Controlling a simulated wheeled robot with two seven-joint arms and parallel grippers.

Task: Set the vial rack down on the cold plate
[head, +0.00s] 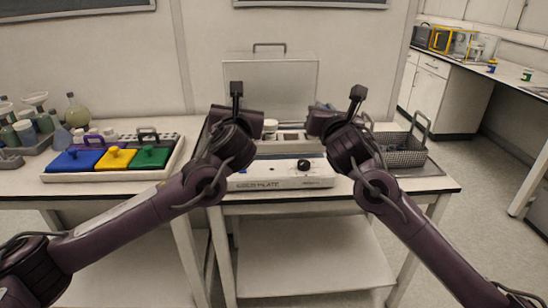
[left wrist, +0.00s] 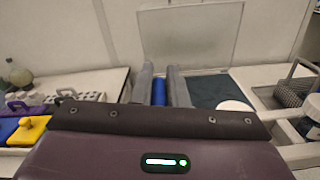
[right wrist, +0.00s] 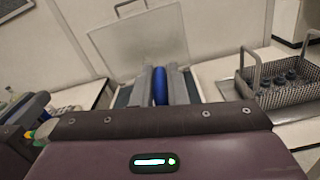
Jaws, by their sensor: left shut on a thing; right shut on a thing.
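The cold plate (head: 275,182) is a white box with a label and a black knob, on the middle table. A pale rack (head: 287,136) shows between my grippers above its front; much of it is hidden by my arms. A white round cap on it shows in the left wrist view (left wrist: 235,106). My left gripper (left wrist: 160,90) is shut on a blue grip. My right gripper (right wrist: 160,88) is shut on another blue grip. The plate's dark surface (left wrist: 210,91) shows behind the left fingers. I cannot tell whether the rack touches the plate.
A clear raised lid (head: 270,85) stands behind the cold plate. A wire basket (head: 402,155) on a tray is close on the right. A white tray (head: 60,175) with blue, yellow and green lidded blocks is on the left, with flasks (head: 77,112) behind.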

